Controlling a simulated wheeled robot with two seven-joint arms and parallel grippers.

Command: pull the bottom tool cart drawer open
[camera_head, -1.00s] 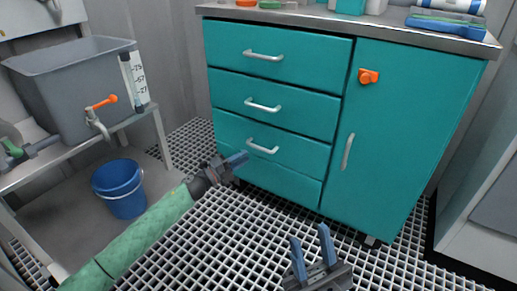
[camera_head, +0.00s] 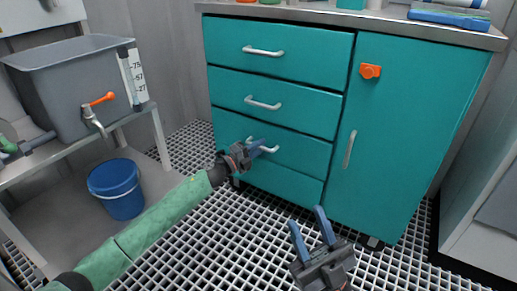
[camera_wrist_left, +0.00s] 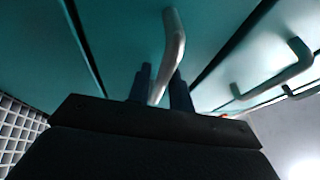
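The teal tool cart has three drawers with pale bar handles, and the bottom drawer (camera_head: 295,150) appears closed. Its handle (camera_head: 273,149) is partly hidden by my left gripper (camera_head: 258,146), which reaches it from the lower left. In the left wrist view, the handle (camera_wrist_left: 173,40) runs down between the two dark fingers of my left gripper (camera_wrist_left: 161,76). These fingers stand apart on either side of the handle, and I cannot tell whether they touch it. My right gripper (camera_head: 306,217) is open and empty, low in front of the cart.
The cart door (camera_head: 400,140) with an orange knob (camera_head: 370,71) is to the right of the drawers. The grating floor (camera_head: 215,250) before the cart is clear.

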